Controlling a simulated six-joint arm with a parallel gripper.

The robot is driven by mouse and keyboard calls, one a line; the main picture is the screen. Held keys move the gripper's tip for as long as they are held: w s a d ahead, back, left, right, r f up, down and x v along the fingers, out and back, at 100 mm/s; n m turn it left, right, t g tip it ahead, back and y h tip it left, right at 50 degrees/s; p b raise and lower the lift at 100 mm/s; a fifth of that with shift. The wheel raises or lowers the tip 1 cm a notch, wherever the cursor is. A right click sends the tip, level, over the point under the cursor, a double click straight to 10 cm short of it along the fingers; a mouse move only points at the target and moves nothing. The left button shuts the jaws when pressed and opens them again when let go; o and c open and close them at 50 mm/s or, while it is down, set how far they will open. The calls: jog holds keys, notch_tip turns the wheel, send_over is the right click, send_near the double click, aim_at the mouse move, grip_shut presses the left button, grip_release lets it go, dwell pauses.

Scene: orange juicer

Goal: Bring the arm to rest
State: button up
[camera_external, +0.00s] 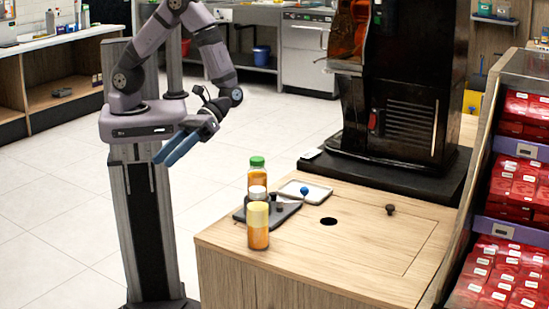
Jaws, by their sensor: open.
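My gripper (176,149) is at the left of the external view, in front of my own column. Its long blue fingers point down and to the left. It is open, and I see nothing between the fingers. It hangs over the floor, to the left of the wooden counter (330,242) and apart from it.
A black juicer (395,90) stands behind. Red boxes (500,270) fill the right shelf. Floor (60,200) is clear.

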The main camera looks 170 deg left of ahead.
jog(key=s+d+r+m+g+y+p, duration=0.1)
jog(key=s+d+m+g+y, duration=0.2)
jog(key=m, duration=0.8)
jog(key=s+d+m+g+y, duration=0.3)
jog(key=d+m+y, duration=0.4)
jog(key=m, duration=0.3)
jog(key=shift+d+r+m+g+y+p, duration=0.3)
jog(key=shift+d+r+m+g+p, duration=0.05)
jog(key=shift+d+r+m+g, duration=0.1)
jog(key=shift+f, duration=0.1)
